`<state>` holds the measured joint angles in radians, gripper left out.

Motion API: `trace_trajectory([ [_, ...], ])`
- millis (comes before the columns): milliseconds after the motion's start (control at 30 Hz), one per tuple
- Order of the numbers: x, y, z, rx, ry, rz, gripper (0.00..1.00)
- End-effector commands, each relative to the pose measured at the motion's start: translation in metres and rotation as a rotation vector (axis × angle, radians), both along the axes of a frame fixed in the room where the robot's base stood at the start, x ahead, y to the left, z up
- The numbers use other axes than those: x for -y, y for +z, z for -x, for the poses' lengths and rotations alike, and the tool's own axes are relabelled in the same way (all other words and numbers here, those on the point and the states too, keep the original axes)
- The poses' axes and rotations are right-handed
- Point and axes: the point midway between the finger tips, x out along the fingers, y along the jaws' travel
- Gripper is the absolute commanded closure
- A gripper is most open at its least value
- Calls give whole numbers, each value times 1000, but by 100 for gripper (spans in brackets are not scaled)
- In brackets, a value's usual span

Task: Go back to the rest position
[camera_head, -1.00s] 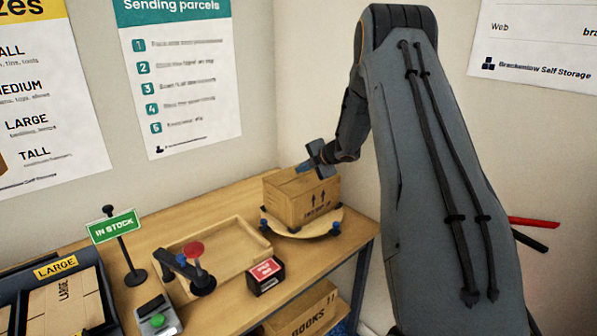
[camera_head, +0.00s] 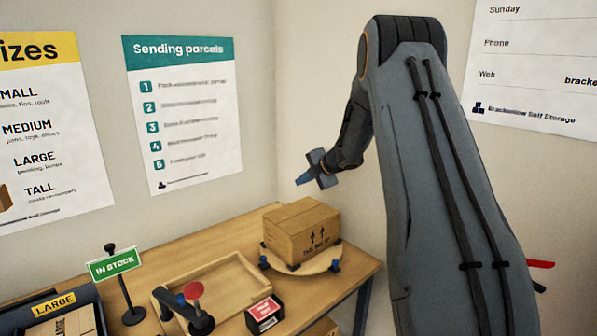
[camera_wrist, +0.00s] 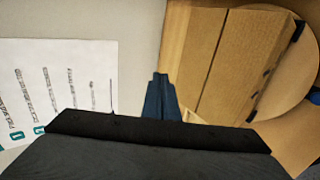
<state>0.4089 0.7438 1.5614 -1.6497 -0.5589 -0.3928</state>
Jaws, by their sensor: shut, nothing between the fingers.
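My gripper (camera_head: 303,180) is shut and empty. It hangs in the air above and behind the carton, apart from it. Its blue fingertips also show in the wrist view (camera_wrist: 161,97), pressed together. My grey arm rises on the right side of the head view and bends over at the top.
A closed cardboard carton (camera_head: 300,235) sits on a round wooden turntable (camera_head: 277,264) at the bench's right end; it also shows in the wrist view (camera_wrist: 240,65). Left of it are a wooden tray (camera_head: 232,268), a red-and-black box (camera_head: 264,315) and an "IN STOCK" sign (camera_head: 114,263). Walls stand close behind.

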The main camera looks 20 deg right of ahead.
Motion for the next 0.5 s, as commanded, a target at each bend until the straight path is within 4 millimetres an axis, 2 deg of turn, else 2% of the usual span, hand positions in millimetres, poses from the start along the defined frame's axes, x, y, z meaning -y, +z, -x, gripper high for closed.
trace_trajectory([
  [33,-1,11,-1,4,2,2,100],
  [200,-1,34,-1,2,2,0,100],
  [500,0,45,0,1,-7,-4,100],
])
